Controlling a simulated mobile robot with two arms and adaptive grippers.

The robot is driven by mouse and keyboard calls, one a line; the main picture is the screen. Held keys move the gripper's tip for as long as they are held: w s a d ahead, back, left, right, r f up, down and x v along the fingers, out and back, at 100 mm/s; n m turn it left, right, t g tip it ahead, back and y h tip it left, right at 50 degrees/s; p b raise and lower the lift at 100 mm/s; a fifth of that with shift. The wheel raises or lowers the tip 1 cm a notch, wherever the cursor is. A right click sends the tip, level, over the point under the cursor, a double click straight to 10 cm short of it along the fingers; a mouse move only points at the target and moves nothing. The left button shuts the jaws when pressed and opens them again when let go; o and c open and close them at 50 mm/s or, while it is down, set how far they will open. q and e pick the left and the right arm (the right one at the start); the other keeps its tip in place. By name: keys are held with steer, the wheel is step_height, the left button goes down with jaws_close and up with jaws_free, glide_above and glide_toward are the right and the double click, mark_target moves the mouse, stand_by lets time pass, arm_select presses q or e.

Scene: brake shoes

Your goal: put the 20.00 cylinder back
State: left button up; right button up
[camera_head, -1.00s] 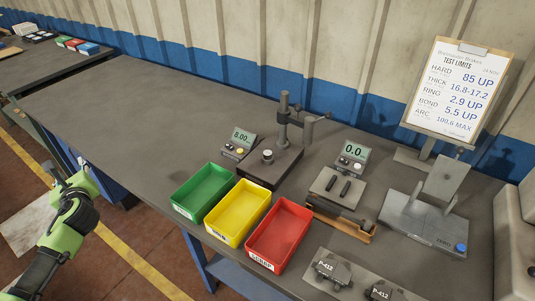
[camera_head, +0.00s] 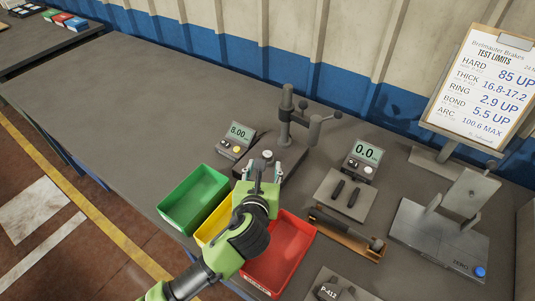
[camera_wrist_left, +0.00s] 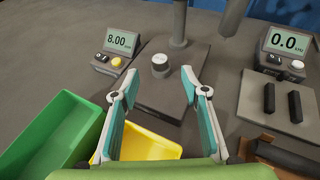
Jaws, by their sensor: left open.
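A small silver cylinder (camera_head: 267,155) stands upright on the dark base (camera_head: 292,162) of the gauge stand. It also shows in the left wrist view (camera_wrist_left: 160,65), where marks on its top are too small to read. My left gripper (camera_head: 262,172) is open and empty, above the yellow bin and the near edge of the base. In the left wrist view its fingers (camera_wrist_left: 159,80) spread to either side of the cylinder's line, short of it and not touching it. My right gripper is in neither view.
A display (camera_head: 238,134) reading 8.00 stands left of the gauge stand. Green (camera_head: 190,200), yellow (camera_head: 212,222) and red (camera_head: 285,250) bins lie in front. A 0.0 meter (camera_head: 364,158) and a plate with two dark bars (camera_head: 340,195) are right.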

mark_target(267, 155)
arm_select(q)
steer(key=x, duration=0.8)
steer(key=shift+w+f, duration=0.3)
steer(key=shift+f, duration=0.1)
steer(key=shift+s, duration=0.1)
steer(key=shift+c, duration=0.3)
jaws_close()
